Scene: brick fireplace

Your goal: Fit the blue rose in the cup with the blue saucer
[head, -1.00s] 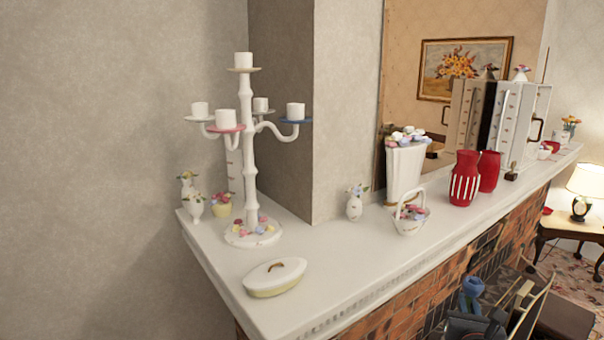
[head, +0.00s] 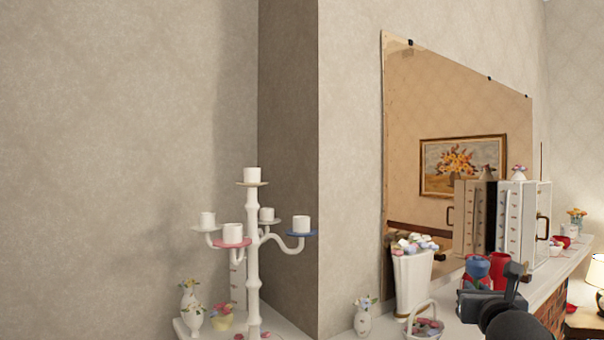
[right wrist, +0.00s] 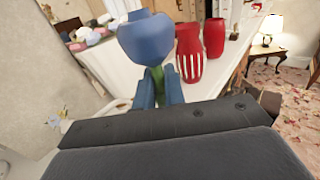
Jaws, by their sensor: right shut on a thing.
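The white candelabrum (head: 253,290) has several small white cups on arms. The cup (head: 301,223) with the blue saucer (head: 301,235) is on its right side, and the cup appears empty from this angle. My right gripper (head: 479,285) is shut on the blue rose (head: 475,267), well to the right of that cup. In the right wrist view the rose's blue head (right wrist: 150,40) is above the fingers (right wrist: 157,92), which grip its green stem (right wrist: 157,77). The candelabrum is not recognisable in the wrist view. My left gripper is out of view.
Another cup with a pink saucer (head: 231,243) is left of the blue one. A white flower vase (head: 411,280), a basket (head: 424,326) and red vases (head: 502,267) stand on the mantel. A small flower vase (head: 363,317) stands nearer the candelabrum. Wall corner lies behind.

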